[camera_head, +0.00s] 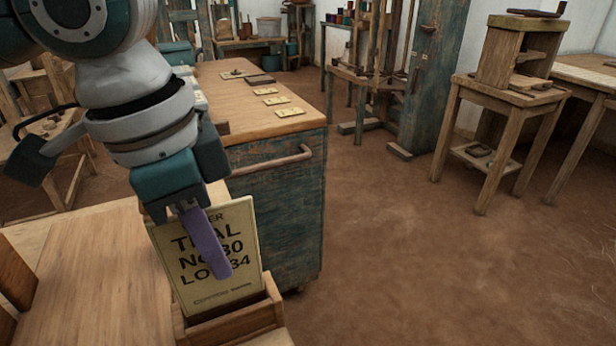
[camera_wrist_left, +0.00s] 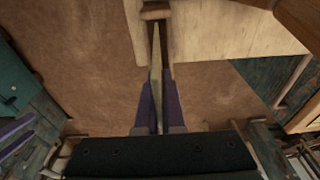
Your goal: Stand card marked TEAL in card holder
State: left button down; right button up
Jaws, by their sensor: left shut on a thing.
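A cream card (camera_head: 237,240) with large dark lettering stands nearly upright in the head view. Its word reads T, a covered letter, then AL, with number and lot lines below. My left gripper (camera_head: 218,268) is shut on it, and one purple finger lies across its face. In the left wrist view the card (camera_wrist_left: 156,62) shows edge-on between the two purple fingers. The wooden card holder (camera_head: 232,325) is at the bottom of the head view.
The holder stands by the edge of a wooden table (camera_head: 95,275). Behind is a blue-green cabinet (camera_head: 280,205) with a wooden top, a handle rail and several small cards (camera_head: 290,112). A wooden stand (camera_head: 505,100) is at right. The brown floor between is open.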

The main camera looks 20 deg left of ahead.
aim_at(234, 299)
pick_arm(q)
jog(key=shift+f+b, duration=1)
jog(key=shift+b, duration=0.05)
jog(key=shift+f, duration=1)
jog(key=c, duration=1)
grip_release()
jog(key=shift+o, duration=0.2)
